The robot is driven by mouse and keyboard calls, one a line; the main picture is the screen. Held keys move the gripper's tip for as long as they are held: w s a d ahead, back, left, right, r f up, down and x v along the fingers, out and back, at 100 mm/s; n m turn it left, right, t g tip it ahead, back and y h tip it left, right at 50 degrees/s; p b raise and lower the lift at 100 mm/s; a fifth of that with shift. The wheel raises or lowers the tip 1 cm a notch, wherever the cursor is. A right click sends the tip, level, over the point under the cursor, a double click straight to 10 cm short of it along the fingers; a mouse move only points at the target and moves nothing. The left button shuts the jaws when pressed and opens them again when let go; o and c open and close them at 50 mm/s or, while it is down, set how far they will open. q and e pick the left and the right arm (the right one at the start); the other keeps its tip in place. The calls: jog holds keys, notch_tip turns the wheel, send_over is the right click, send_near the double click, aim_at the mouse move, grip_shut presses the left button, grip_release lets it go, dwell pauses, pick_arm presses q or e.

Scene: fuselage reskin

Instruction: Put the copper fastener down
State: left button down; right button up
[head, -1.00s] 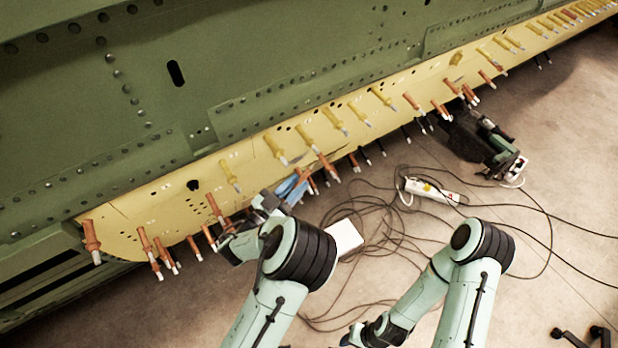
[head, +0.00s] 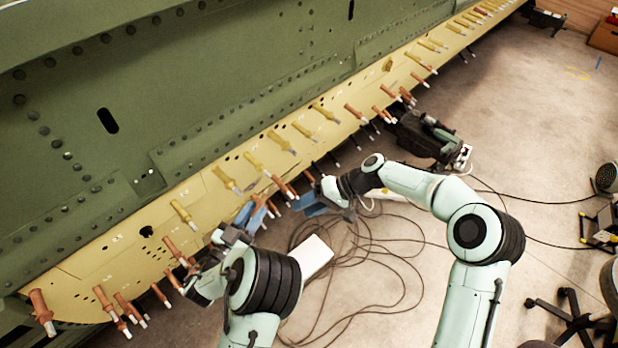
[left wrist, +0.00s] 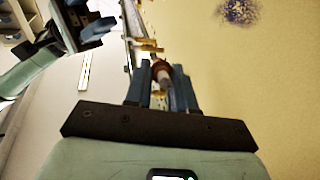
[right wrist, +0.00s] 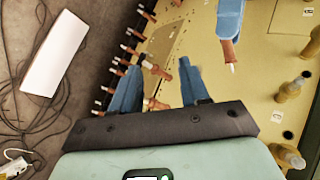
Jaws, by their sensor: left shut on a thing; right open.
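My left gripper (head: 252,215) is at the lower edge of the yellow skin panel (head: 80,262). Its blue fingers are shut on a copper fastener (left wrist: 162,76), seen between them in the left wrist view. The right wrist view shows this copper fastener (right wrist: 229,52) at the left gripper's fingertip, with its pale tip bare. I cannot tell whether it touches the panel. My right gripper (head: 308,204) is open and empty, just right of the left one near the panel edge. Its spread blue fingers (right wrist: 160,84) show in the right wrist view, over a row of copper fasteners.
Several copper fasteners (head: 40,305) and yellow fasteners (head: 183,213) stick out along the panel. A white box (head: 312,256) and black cables (head: 375,265) lie on the floor. A dark machine (head: 425,138) stands by the panel edge.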

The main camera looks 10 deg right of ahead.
jog(key=n+y, duration=0.2)
send_near(265, 198)
jog(key=d, duration=0.2)
jog(key=r, duration=0.1)
jog(key=x, duration=1.1)
jog(key=shift+s+a+f, duration=0.1)
jog(key=shift+a+f, duration=0.1)
jog(key=shift+a, duration=0.05)
grip_shut()
jog(key=shift+d+f, duration=0.1)
pick_arm(q)
jog(key=c, duration=0.9)
grip_release()
jog(key=shift+r, duration=0.1)
jog(key=shift+o, duration=0.2)
